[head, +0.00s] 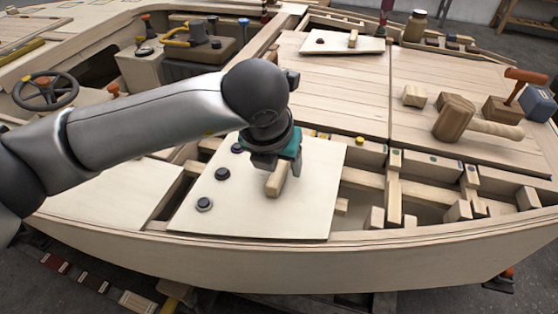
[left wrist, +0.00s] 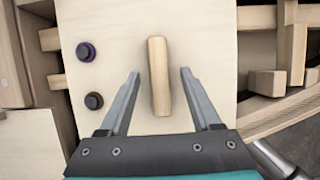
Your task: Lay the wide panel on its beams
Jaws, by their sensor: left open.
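The wide panel (head: 250,205) is a pale flat board with a wooden bar handle (head: 277,180) and several dark round knobs along its left side. It lies at the near side of the hull, over part of the open framing; whether it sits fully on its beams I cannot tell. Bare beams (head: 375,182) show to its right. My left gripper (head: 284,172) is over the handle. In the left wrist view the handle (left wrist: 159,76) stands between and beyond the two spread fingers, and the panel (left wrist: 205,45) fills the middle. My right gripper is not in view.
A smaller panel with a handle (head: 330,42) lies at the back. A steering wheel (head: 47,91) is at left.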

